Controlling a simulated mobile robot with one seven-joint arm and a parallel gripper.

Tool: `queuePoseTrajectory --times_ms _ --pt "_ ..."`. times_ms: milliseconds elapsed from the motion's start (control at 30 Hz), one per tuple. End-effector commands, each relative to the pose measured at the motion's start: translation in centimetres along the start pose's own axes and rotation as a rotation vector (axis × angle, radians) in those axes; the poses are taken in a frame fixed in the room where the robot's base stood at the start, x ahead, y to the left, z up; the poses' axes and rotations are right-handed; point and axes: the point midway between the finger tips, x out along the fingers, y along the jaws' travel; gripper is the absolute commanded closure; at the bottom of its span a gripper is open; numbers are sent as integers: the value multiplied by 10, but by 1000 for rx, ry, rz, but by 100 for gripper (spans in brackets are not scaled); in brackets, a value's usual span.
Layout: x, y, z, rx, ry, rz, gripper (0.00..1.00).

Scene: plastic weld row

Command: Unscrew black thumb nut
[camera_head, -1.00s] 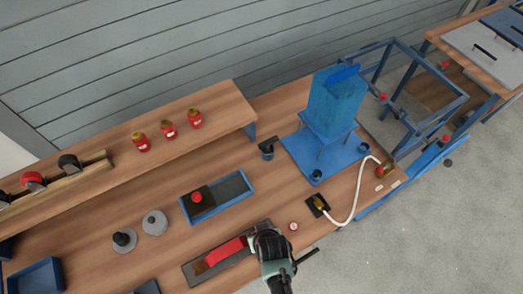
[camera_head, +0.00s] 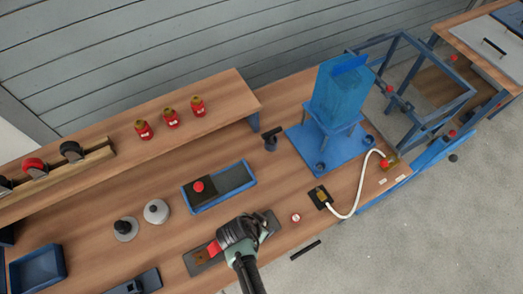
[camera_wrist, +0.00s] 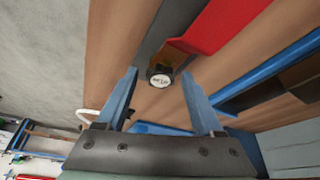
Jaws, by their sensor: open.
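My gripper (camera_head: 238,232) is above the grey mat (camera_head: 271,222) and covers part of the red piece (camera_head: 213,248) with a brown end. In the wrist view, its two blue fingers (camera_wrist: 160,90) stand open. A small round piece (camera_wrist: 159,78) with a dark rim and pale lettered face shows between the fingertips, beside a brown part (camera_wrist: 178,57) and the red piece; whether it is the thumb nut I cannot tell. Dark knobs (camera_head: 369,141) also stand on the blue base (camera_head: 335,155).
A blue tray (camera_head: 236,177) with a red button lies behind my gripper. A small red and white cap (camera_head: 296,217) and a white hose (camera_head: 352,207) are to the right. A blue fixture (camera_head: 338,92) stands at the back right. Red bottles (camera_head: 171,118) stand on the shelf.

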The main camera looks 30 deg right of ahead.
Motion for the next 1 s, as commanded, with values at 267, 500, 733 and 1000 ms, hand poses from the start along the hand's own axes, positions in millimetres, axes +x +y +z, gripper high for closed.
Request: queuePoseTrajectory --times_ms 267,500,733,1000 --pt "0 -1 1 173 0 70 31" --pt "-1 -2 0 174 0 70 31" --pt "-1 -2 0 173 -1 70 44" --pt "-1 -2 0 172 -1 70 92"
